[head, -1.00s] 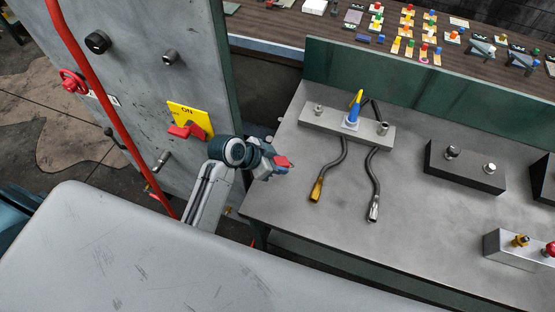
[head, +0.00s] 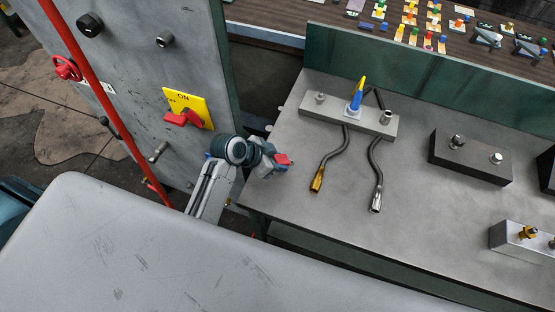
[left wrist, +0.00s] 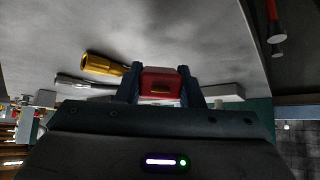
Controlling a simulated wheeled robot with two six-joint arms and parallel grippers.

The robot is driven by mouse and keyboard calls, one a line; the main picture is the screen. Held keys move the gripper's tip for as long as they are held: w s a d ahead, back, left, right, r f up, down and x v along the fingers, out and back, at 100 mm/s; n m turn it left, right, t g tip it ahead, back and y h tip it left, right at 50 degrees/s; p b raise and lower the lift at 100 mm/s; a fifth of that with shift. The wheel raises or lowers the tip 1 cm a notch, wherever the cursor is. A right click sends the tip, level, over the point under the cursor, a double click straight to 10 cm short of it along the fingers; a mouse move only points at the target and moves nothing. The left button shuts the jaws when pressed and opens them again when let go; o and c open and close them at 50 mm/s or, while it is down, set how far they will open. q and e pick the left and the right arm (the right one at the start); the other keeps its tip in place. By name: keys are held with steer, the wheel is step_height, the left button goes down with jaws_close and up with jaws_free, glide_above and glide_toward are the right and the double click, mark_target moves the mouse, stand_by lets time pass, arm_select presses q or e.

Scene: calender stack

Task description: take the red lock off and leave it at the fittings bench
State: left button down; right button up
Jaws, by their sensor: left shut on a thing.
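The red lock (head: 282,159) is held at the left edge of the grey bench top. In the left wrist view the red lock (left wrist: 160,84) sits between both dark fingers. My left gripper (head: 279,162) is shut on it, and the fingers hide its sides. I cannot tell whether the lock touches the bench or hangs just above it. The grey fittings bench (head: 290,215) spreads to the right of the gripper. A yellow ON plate (head: 199,101) with a red handle (head: 182,119) is on the grey cabinet, left of the gripper. My right gripper is not in view.
A metal block (head: 335,117) with a blue and yellow piece (head: 356,97) and two bent hoses stands on the bench. A dark block (head: 470,158) and a silver block (head: 522,243) are farther right. The bench's front-middle is clear. A red pipe (head: 95,90) runs down the cabinet.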

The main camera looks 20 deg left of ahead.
arm_select(q)
steer(key=shift+f+b, duration=0.6)
steer(key=shift+f, duration=0.55)
steer(key=c, duration=0.6)
jaws_free()
steer(key=shift+s+a+r+p, duration=0.2)
steer(key=shift+r+p, duration=0.25)
steer(key=shift+p, duration=0.05)
steer(key=shift+p+v, duration=1.75)
steer(key=shift+v, duration=0.3)
steer(key=shift+p+v, duration=0.75)
steer(key=shift+v, duration=0.2)
